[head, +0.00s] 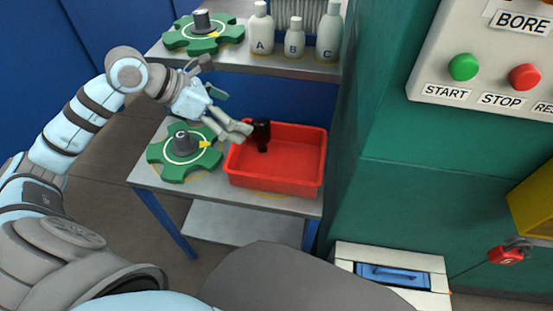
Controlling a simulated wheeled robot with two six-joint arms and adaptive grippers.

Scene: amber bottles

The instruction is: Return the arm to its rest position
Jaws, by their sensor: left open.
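My left arm comes in from the left over the shelf unit. My left gripper (233,112) is open and empty, just left of and above the red bin (277,178). A dark bottle (261,130) is in the bin's back left corner, close to the lower finger. I cannot tell whether the finger touches it. The bottle's narrow end seems to point toward me. My right gripper is not in view.
A green gear-shaped fixture (171,169) sits left of the bin on the lower shelf (148,178). Another green fixture (185,40) and white bottles labelled A (262,30), B (294,40) and C (329,35) stand on the upper shelf. A green machine (400,190) borders the right.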

